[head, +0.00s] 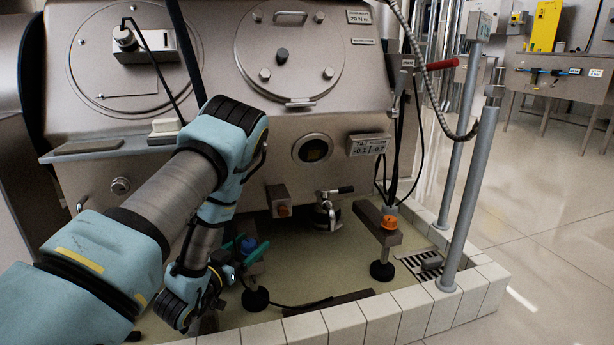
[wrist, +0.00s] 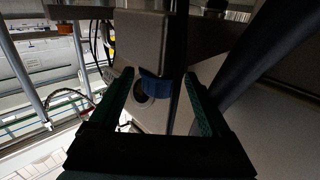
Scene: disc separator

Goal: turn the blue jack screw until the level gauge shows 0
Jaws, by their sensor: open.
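The blue jack screw (head: 248,245) is low under the machine's front, partly hidden by my gripper (head: 244,256). In the wrist view the blue jack screw (wrist: 157,90) hangs from the underside of a grey block, in the gap between the green-lined fingers of my gripper (wrist: 158,78). The fingers are open, one on each side, with a visible gap to the screw. The depth between them is hard to tell. The level gauge (head: 368,146), labelled TILT, shows two values that read about -0.1 and -0.7; the small digits are not sharp.
An orange jack screw (head: 389,222) sits on a foot at the right, and another orange-tipped fitting (head: 283,210) is nearer the middle. A low tiled curb (head: 400,308) runs along the front. Grey posts (head: 470,190) stand at the right, beside a floor drain (head: 428,262).

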